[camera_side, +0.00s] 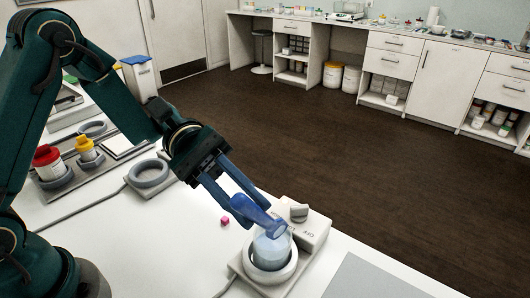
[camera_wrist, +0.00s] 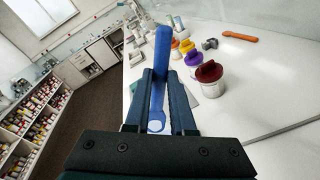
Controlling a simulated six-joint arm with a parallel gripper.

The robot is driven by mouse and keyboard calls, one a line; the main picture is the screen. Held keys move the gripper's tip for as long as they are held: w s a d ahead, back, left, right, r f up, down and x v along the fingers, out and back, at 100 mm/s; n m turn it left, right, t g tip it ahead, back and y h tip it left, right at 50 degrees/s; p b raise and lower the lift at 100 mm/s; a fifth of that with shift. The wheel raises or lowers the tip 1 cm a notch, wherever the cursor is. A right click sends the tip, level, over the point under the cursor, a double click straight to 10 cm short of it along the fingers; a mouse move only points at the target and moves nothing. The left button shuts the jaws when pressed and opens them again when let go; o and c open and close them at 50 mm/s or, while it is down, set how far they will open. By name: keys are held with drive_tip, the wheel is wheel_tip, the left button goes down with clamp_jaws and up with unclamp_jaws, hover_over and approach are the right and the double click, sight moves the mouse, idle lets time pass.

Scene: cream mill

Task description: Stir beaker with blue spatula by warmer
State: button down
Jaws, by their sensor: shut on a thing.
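My gripper (camera_side: 257,212) is shut on the blue spatula (camera_side: 282,231) in the side view, tilted down to the right. The spatula's wide end is at the mouth of the beaker (camera_side: 272,251); I cannot tell how deep it reaches. The beaker is clear, holds pale blue liquid, and stands upright in the grey ring of the warmer (camera_side: 312,232), which has a knob and an OFF mark. In the wrist view my gripper (camera_wrist: 160,74) has the blue spatula (camera_wrist: 162,48) between its fingers. I cannot make out the beaker there.
A small pink cube (camera_side: 225,220) lies left of the beaker. An empty grey ring holder (camera_side: 150,174), a red-capped jar (camera_side: 47,163) and a yellow-capped jar (camera_side: 88,151) stand further left. An orange tool (camera_wrist: 238,36) lies on the table. A grey mat (camera_side: 370,280) lies at the right.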

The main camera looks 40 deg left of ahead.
drive_tip(key=shift+r, duration=1.9)
